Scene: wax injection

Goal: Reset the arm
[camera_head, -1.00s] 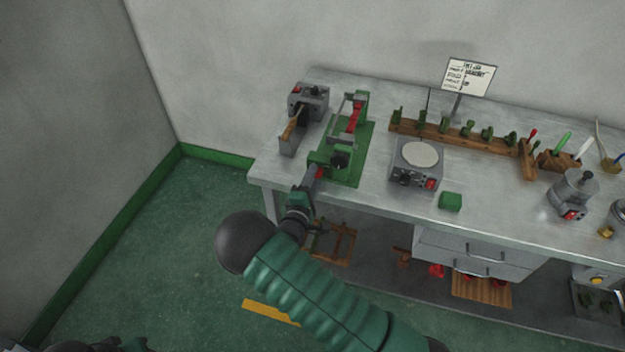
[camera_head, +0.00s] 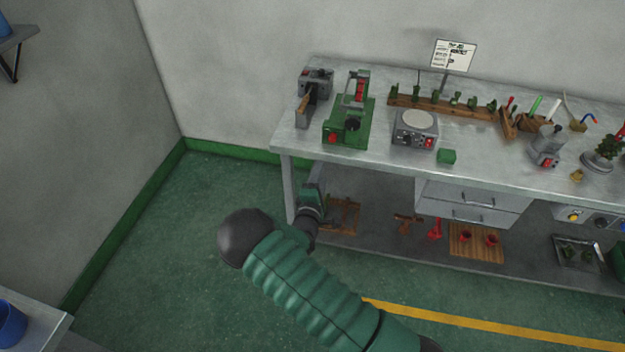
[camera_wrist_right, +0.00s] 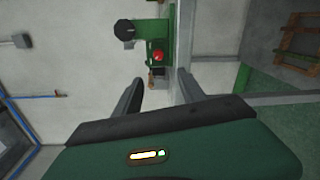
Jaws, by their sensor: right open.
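My right arm, with green ribbed links, reaches in from the lower right in the head view. Its gripper (camera_head: 312,192) is just off the front edge of the workbench (camera_head: 375,174), near its left leg. In the right wrist view the two dark fingers (camera_wrist_right: 155,98) stand apart with nothing between them. The green machine with a red knob (camera_head: 347,125) stands on the bench, beyond the gripper and apart from it. It also shows past the fingertips in the right wrist view (camera_wrist_right: 155,32). My left gripper is not in view.
Drawers (camera_head: 470,196) and a lower shelf with wooden items are below. Open green floor (camera_head: 180,240) lies to the left.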

